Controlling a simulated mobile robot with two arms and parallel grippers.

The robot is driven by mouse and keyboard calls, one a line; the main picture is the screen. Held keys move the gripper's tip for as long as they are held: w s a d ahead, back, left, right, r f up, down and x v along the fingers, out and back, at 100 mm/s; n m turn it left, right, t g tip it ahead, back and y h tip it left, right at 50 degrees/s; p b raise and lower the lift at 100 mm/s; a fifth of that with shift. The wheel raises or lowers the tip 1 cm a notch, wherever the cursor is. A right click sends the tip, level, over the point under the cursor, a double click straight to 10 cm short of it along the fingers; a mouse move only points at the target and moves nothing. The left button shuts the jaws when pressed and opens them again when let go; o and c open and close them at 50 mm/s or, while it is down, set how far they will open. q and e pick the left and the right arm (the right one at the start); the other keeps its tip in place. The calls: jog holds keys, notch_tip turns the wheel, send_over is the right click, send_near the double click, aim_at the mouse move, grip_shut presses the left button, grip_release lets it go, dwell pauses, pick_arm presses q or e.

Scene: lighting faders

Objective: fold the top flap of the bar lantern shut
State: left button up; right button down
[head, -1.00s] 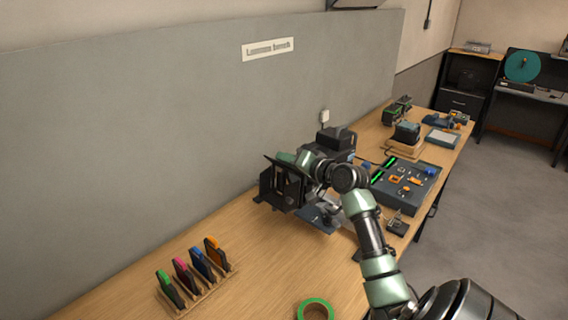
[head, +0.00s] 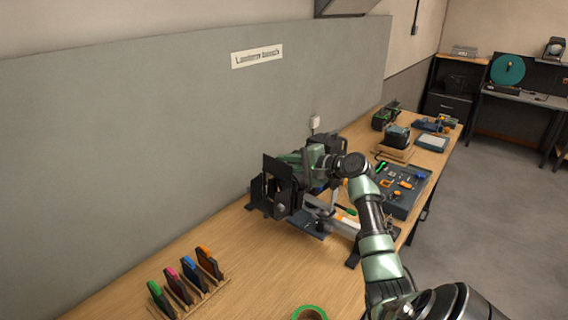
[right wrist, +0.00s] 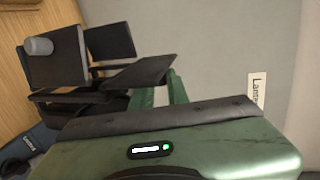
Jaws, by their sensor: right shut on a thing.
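The bar lantern (head: 283,199) is a black fixture with dark flaps, standing on the wooden bench in the head view. It also shows at the left of the right wrist view (right wrist: 58,70), with several dark plates around a grey knob. My right gripper (head: 296,160) is at the lantern's upper side. In the right wrist view its green fingers (right wrist: 158,88) are shut on a dark plate that looks like the top flap (right wrist: 140,73). This flap stands out from the lantern at an angle. The exact contact is partly hidden. My left gripper is not in view.
A rack of coloured gel holders (head: 187,284) and a green tape roll (head: 310,313) are on the near bench (head: 245,270). A dark console (head: 405,188) lies beyond my right arm. A grey panel (head: 160,130) stands behind the bench.

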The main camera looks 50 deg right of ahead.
dwell(0.4)
jog(key=c, duration=1.4)
grip_release()
jog(key=shift+d+f, duration=0.1)
jog(key=shift+o, duration=0.2)
